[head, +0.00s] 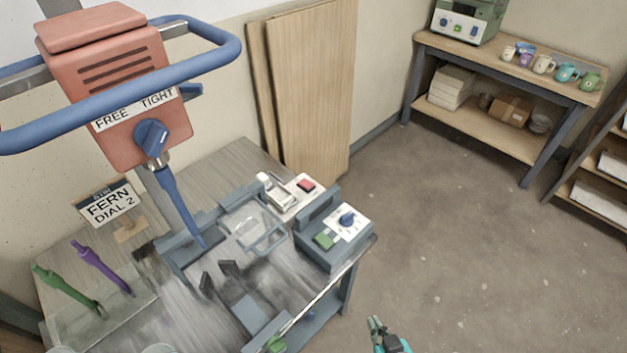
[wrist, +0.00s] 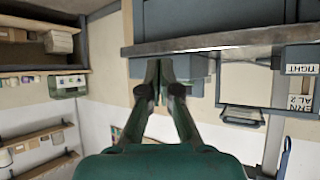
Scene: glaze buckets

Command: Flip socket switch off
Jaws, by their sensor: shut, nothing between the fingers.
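A white socket plate (head: 290,201) lies at the back of the workbench, with a red switch (head: 306,185) at its right end and a pale plug-like block (head: 276,194) on its left. I cannot tell which way the switch is set. My gripper (head: 376,325) is at the bottom of the head view, beyond the bench's right edge and well apart from the switch. In the wrist view my gripper (wrist: 159,68) shows its two fingers close together with nothing held, in front of the bench edge. I cannot make out the switch in the wrist view.
A control box (head: 335,235) with a blue dial and green button stands near the bench's right edge, in front of the socket. A red mixer head (head: 115,85) with blue bars stands over the left of the bench. Open floor (head: 460,220) lies to the right.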

